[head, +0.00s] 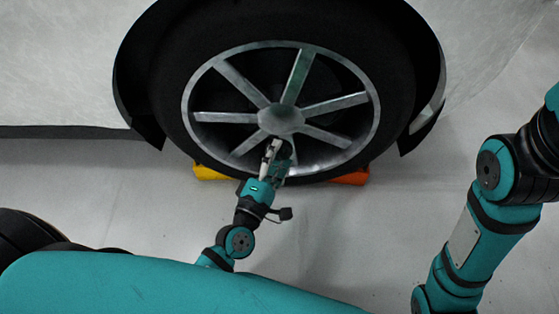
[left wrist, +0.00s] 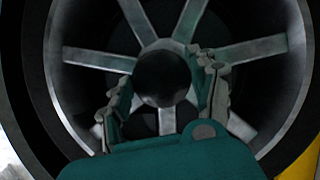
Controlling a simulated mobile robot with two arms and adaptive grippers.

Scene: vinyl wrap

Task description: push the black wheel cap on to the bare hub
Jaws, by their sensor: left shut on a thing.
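The wheel's hub (head: 281,119) is a grey disc at the centre of the silver spokes in the head view. My left gripper (head: 273,150) is just below the hub in that view, in front of the lower spokes. In the left wrist view the black wheel cap (left wrist: 162,78) is a dark round shape between the fingers of my left gripper (left wrist: 165,90), which is shut on it. There the cap covers the wheel's centre. I cannot tell whether it touches the hub. In the head view the cap does not show clearly. My right gripper is out of view.
The black tyre (head: 170,85) stands under the dark wheel arch. A yellow block (head: 209,173) and an orange block (head: 350,178) lie at its foot. My right arm is at the right. The grey floor between my arms is clear.

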